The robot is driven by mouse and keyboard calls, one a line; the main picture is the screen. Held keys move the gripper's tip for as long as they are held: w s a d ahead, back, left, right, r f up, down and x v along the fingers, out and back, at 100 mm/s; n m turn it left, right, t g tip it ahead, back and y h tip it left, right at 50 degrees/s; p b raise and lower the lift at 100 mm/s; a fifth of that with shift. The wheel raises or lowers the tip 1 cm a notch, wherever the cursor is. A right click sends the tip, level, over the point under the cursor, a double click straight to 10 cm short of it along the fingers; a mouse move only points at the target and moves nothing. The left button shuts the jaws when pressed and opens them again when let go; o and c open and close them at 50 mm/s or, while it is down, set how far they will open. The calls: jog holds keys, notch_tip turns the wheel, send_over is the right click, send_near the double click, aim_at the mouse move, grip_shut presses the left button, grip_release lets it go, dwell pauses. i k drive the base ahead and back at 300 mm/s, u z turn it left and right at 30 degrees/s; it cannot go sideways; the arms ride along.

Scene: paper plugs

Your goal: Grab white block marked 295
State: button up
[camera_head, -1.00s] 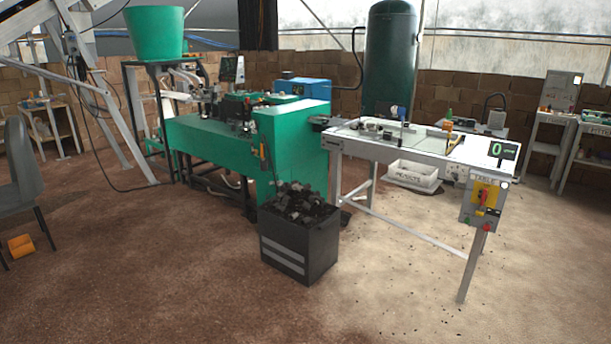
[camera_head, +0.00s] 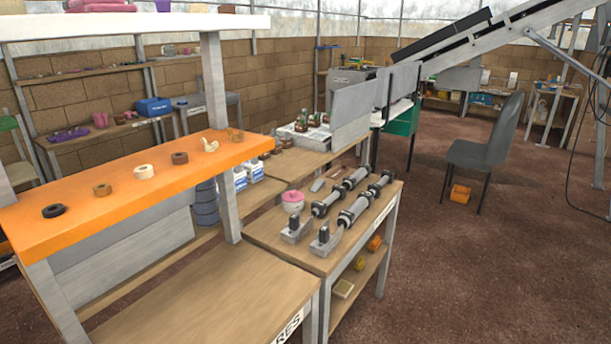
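I cannot make out a white block marked 295 in the head view. Some small white items with blue markings (camera_head: 250,171) stand behind the orange shelf, partly hidden by its post; their print is too small to read. A small white piece (camera_head: 210,145) and a cream ring (camera_head: 144,172) lie on the orange shelf (camera_head: 120,198), with no number visible on them. My gripper is not in view.
A wooden table (camera_head: 255,228) holds metal cylinder assemblies (camera_head: 355,208) and a pink-lidded jar (camera_head: 293,201). A grey chair (camera_head: 487,150) stands at right, with an orange roll (camera_head: 460,193) near it. The brown floor (camera_head: 480,275) at front right is clear.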

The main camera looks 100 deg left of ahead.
aim_at(239, 177)
jog(key=u, duration=2.2)
jog(key=i, duration=3.15)
jog(key=u, duration=3.6)
